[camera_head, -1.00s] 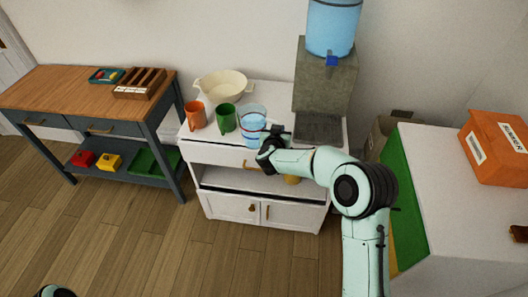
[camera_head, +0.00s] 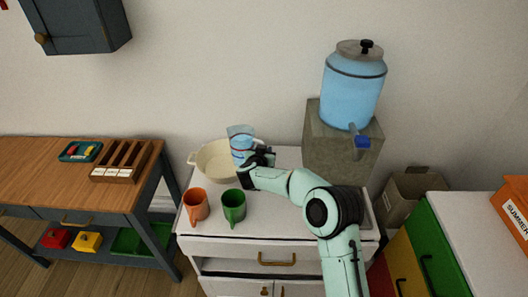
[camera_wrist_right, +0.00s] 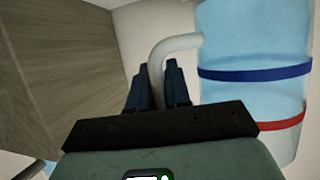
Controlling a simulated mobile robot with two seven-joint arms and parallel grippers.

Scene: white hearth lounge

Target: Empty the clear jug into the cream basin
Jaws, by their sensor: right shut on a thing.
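The clear jug (camera_head: 240,140), with bluish contents, is held near the right side of the cream basin (camera_head: 202,164) and hides part of its rim. It looks upright or only slightly tilted. My right gripper (camera_head: 254,160) is shut on its handle. In the right wrist view the fingers (camera_wrist_right: 158,92) close around the pale curved handle (camera_wrist_right: 176,44), and the jug wall (camera_wrist_right: 248,100) shows a blue and a red band. The basin stands on the white cabinet top (camera_head: 275,218). I cannot tell whether the jug is over the basin's edge. My left gripper is out of view.
An orange mug (camera_head: 195,205) and a green mug (camera_head: 233,205) stand in front of the basin. A blue water dispenser (camera_head: 352,90) on a grey stand (camera_head: 328,150) is at the right. A wooden-topped table (camera_head: 60,185) is at the left.

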